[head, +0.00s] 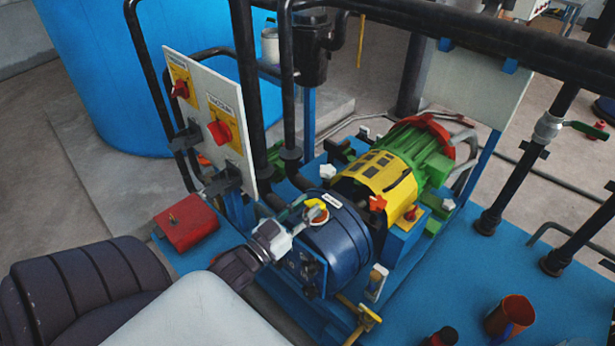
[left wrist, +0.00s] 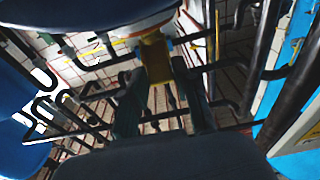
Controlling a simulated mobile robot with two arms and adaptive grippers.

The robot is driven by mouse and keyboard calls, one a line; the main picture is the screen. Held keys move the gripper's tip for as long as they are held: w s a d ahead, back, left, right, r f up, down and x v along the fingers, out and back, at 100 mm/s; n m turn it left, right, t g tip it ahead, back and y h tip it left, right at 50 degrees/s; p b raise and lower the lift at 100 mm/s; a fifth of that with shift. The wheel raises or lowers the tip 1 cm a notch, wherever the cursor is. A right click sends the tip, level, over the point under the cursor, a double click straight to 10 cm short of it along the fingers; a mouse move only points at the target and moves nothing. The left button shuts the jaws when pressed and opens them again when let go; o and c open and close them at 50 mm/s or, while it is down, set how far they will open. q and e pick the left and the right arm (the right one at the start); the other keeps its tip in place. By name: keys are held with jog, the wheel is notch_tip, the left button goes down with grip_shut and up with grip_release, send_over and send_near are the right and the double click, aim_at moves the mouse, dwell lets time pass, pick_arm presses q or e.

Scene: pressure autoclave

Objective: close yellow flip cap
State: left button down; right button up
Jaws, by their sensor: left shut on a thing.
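The yellow flip cap (head: 316,203) is on top of the dark blue cylinder (head: 345,235) in the head view. It stands beside a small round fitting with a red and white top. My left gripper (head: 306,213) reaches in from the lower left and is shut on the cap. In the left wrist view the yellow cap (left wrist: 157,60) shows between the two dark fingers of the left gripper (left wrist: 160,85), under the rounded edge of the cylinder. The cap's exact angle is hard to tell. My right gripper is not in view.
A white panel with red rotary switches (head: 212,115) stands left of the cylinder. A red box (head: 187,222) sits near my arm. A yellow and green motor (head: 385,172) is behind the cylinder. Black pipes rise close by. The blue base (head: 440,285) has some free room at right.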

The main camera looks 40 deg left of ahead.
pick_arm(q)
jog(key=f+t+b, duration=0.1)
jog(key=b, duration=0.2)
jog(key=f+t+b, duration=0.1)
jog(key=t+b, duration=0.1)
jog(key=b, duration=0.1)
jog(key=shift+s+f+t, duration=0.1)
jog(key=shift+s+t, duration=0.1)
jog(key=shift+t, duration=0.1)
jog(key=shift+t+b, duration=0.5)
jog(key=shift+b, duration=0.5)
jog(key=c, duration=0.9)
grip_release()
jog(key=shift+h, duration=0.4)
jog(key=shift+s+f+y, duration=0.3)
jog(key=shift+s, duration=0.05)
jog(key=v, duration=1.1)
jog(key=shift+s+a, duration=0.1)
jog(key=shift+a, duration=0.05)
